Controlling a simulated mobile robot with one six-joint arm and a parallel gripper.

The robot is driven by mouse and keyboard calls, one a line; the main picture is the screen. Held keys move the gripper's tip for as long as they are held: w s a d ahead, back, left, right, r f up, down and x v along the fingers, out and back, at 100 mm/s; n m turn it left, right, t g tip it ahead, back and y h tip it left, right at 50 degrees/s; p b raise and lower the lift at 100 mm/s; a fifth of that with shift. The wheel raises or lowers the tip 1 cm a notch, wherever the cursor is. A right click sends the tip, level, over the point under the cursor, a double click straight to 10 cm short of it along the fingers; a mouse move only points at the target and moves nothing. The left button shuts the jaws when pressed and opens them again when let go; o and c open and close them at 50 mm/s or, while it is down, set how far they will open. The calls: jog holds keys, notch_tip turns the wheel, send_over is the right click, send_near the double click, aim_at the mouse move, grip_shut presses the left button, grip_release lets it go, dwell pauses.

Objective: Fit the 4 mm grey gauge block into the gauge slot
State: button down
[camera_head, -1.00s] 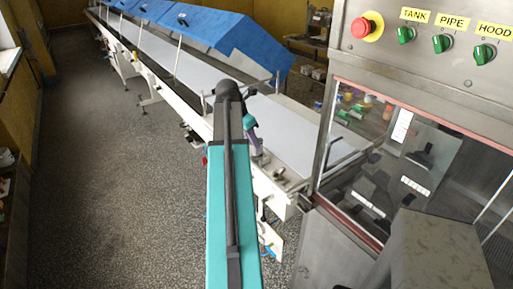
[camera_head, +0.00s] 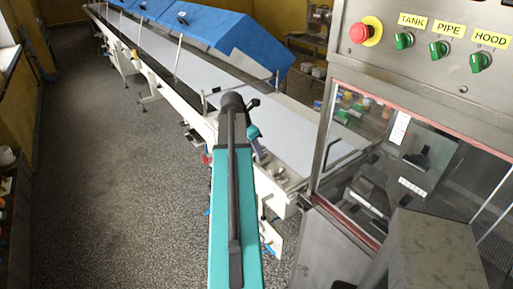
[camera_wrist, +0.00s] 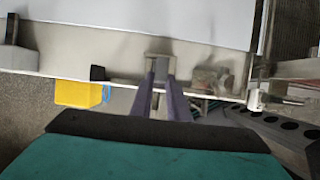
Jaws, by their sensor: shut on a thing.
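In the wrist view my gripper (camera_wrist: 160,83) reaches forward with two purple-grey fingers close together, at the pale edge of the conveyor. They are shut on a small grey block (camera_wrist: 160,66) at their tips. It looks like the gauge block, but its thickness cannot be read. The block shows against the conveyor's side rail, and I cannot tell whether it touches it. I cannot make out the gauge slot in either view. In the head view my arm hides most of the gripper and the block.
The conveyor's white belt (camera_head: 186,62) runs away under blue hoods (camera_head: 215,32). A yellow block (camera_wrist: 78,93) is left of the fingers. A dark bar with round holes (camera_wrist: 290,126) is at right. The control cabinet (camera_head: 440,60) stands right. Floor (camera_head: 110,180) at left is clear.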

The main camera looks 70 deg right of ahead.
jog(key=shift+f, duration=0.1)
jog(key=c, duration=1.7)
grip_release()
jog(key=shift+b+v, duration=1.3)
jog(key=shift+v, duration=4.85)
